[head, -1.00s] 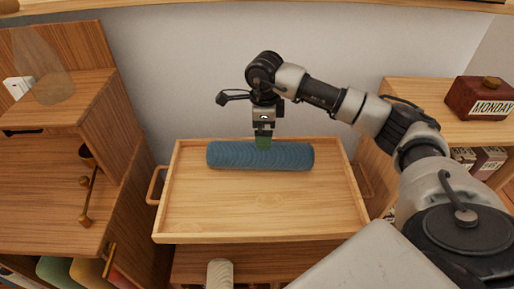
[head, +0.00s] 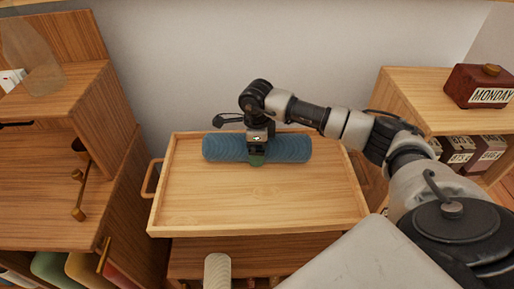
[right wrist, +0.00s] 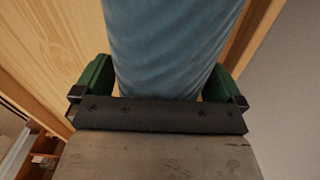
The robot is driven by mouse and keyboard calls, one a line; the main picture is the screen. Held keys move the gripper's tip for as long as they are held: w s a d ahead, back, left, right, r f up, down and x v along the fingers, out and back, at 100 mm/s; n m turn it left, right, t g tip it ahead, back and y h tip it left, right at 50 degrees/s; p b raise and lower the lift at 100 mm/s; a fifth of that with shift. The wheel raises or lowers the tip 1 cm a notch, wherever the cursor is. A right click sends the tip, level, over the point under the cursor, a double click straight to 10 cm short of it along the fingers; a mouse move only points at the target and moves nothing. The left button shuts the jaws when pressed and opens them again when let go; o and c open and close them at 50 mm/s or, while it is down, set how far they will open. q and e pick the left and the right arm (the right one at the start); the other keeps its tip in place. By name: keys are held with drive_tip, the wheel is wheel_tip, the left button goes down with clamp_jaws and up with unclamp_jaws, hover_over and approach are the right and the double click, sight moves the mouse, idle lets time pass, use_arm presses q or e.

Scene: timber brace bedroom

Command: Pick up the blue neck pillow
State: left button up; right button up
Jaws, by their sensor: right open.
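The blue neck pillow (head: 292,148) is a long ribbed roll lying along the back of a wooden tray (head: 200,217). My right gripper (head: 257,160) is over the middle of the pillow, pointing down, with its green fingertips at the pillow. In the right wrist view the pillow (right wrist: 170,45) runs between the two green fingers of the right gripper (right wrist: 160,80), one on each side. The fingers are open, with small gaps beside the pillow. My left gripper is not in view.
The tray has raised edges and sits on a wooden stand. A wooden shelf unit (head: 60,175) stands to the left. A cabinet (head: 420,95) with a red MONDAY block (head: 483,87) stands to the right. A pale wall is close behind the tray.

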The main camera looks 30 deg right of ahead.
drive_tip(key=c, duration=0.8)
drive_tip(key=shift+r, duration=0.1)
